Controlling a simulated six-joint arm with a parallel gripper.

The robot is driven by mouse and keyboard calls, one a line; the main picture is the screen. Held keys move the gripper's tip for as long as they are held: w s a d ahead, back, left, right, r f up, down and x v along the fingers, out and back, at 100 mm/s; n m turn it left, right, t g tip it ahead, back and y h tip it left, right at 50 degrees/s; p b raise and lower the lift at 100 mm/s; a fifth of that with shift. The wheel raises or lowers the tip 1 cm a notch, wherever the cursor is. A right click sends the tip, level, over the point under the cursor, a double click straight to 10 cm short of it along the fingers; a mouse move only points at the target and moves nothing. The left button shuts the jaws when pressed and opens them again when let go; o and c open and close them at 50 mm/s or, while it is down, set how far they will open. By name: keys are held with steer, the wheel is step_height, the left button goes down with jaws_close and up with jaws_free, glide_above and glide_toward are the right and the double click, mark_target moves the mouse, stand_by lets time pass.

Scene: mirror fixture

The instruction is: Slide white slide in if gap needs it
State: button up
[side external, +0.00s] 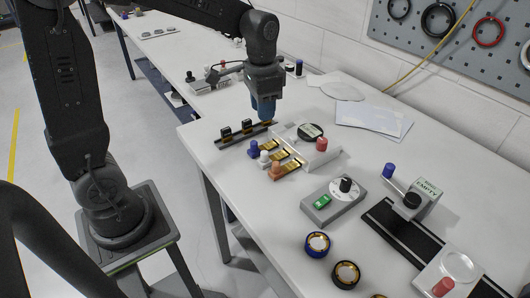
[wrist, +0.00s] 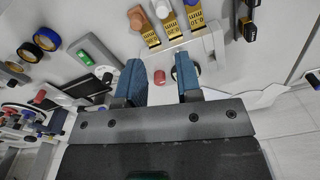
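The pale fixture block (side external: 318,158) sits on the table with a red knob (side external: 322,144) and a dark round disc (side external: 310,131) on it. Three gold slides stick out of its near side. The white-knobbed slide (side external: 264,157) is between the blue-knobbed slide (side external: 253,147) and the orange-knobbed slide (side external: 276,168). In the wrist view, the white knob (wrist: 163,9) is at the top, with millimetre labels on the slides. My gripper (side external: 266,121) hangs above the fixture area, apart from the slides. Its blue fingers (wrist: 159,62) are spread and empty. The gap itself is not clear.
A dark rail (side external: 243,135) with two black pieces lies beside the slides. A grey box (side external: 333,200) with a green switch and dial stands nearer. A black track (side external: 405,232) with an "EMPTY" sign block (side external: 427,193) is at right. Round gauges (side external: 317,244) lie near the front edge.

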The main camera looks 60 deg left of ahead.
mark_target(265, 152)
steer(key=f, duration=1.4)
steer(key=shift+w+a+f, duration=0.15)
steer(key=shift+w+f, duration=0.15)
steer(key=shift+w, duration=0.05)
steer(key=shift+c, duration=0.5)
jaws_close()
